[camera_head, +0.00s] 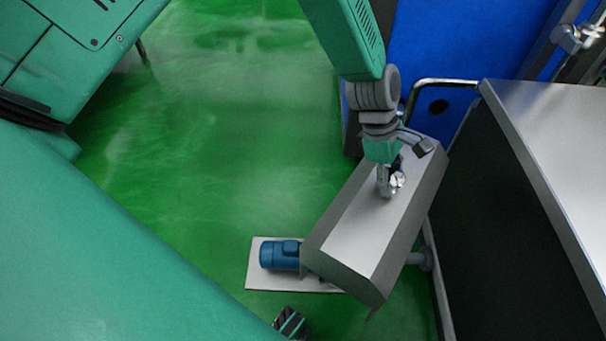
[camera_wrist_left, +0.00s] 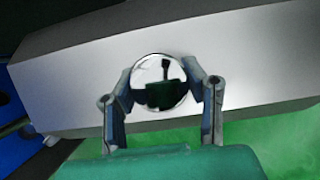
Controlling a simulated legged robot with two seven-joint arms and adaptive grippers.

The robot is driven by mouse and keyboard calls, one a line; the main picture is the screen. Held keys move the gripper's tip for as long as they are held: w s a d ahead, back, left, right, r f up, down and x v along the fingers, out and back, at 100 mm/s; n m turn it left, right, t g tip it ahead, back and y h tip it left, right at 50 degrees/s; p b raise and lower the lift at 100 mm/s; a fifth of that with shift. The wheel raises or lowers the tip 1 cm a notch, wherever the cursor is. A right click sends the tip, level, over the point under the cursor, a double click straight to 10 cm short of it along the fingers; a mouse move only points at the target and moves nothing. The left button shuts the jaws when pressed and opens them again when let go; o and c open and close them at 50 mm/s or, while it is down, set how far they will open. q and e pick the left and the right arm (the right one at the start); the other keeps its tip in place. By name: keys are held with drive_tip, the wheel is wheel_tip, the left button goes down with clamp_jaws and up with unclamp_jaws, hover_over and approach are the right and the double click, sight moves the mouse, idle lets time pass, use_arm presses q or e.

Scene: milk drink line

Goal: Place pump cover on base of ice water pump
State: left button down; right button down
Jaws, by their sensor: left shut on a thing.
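The pump cover is a long grey metal hood (camera_head: 352,225) with a flat top and sloping sides. It lies diagonally in the head view. My left gripper (camera_head: 390,186) is shut on the shiny round knob on its top. In the left wrist view the fingers (camera_wrist_left: 167,90) close on both sides of the mirror-like knob (camera_wrist_left: 160,82), with the grey cover (camera_wrist_left: 75,75) behind. The pump base is a pale plate (camera_head: 256,276) on the floor with a blue motor (camera_head: 279,254). The cover hides the plate's right part. I cannot tell the gap between them.
A steel-topped cabinet (camera_head: 555,130) with dark sides stands close to the right of the cover. A blue panel (camera_head: 470,45) is at the back. A pipe (camera_head: 420,259) shows beside the cover. Green floor (camera_head: 200,160) is free to the left.

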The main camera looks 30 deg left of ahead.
use_arm(q)
drive_tip(key=s+a+f+n+t+y+p, duration=0.35)
drive_tip(key=a+f+n+y, duration=0.25)
drive_tip(key=a+f+n, duration=1.25)
wheel_tip(320, 180, down, 15)
drive_tip(key=s+n+b, duration=0.2)
drive_tip(key=n+b, duration=0.3)
drive_tip(key=b, duration=0.4)
drive_tip(key=shift+r+y+b, duration=0.15)
drive_tip(key=shift+y+b, duration=0.25)
drive_tip(key=shift+n+t, duration=0.25)
drive_tip(key=shift+n, duration=0.1)
drive_tip(key=c, duration=1)
unclamp_jaws()
drive_tip(key=shift+s, duration=0.1)
drive_tip(key=shift+o, duration=0.2)
